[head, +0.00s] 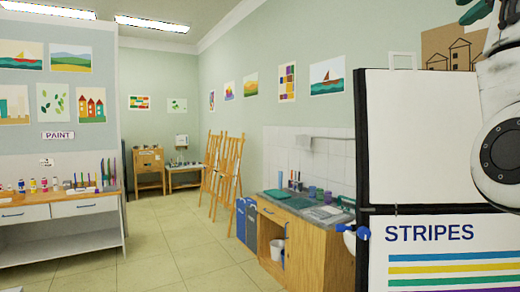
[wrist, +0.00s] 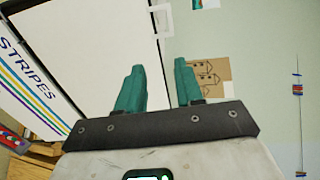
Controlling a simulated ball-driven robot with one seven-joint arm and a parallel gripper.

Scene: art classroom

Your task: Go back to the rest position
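My gripper (wrist: 160,90) shows in the wrist view with its two teal fingers apart and nothing between them. It points toward a white board with a black edge and the green wall, and I cannot tell how far off they are. In the head view my white arm is at the right edge, and a bit of a teal finger shows at the top right corner. The rest of the gripper is out of that frame.
A white board (head: 418,135) with a STRIPES poster (head: 440,236) stands close on the right. A wooden sink cabinet (head: 312,240), blue bins (head: 247,222) and easels (head: 226,170) line the wall. A paint table (head: 70,207) is at left. The tiled floor (head: 185,245) between is clear.

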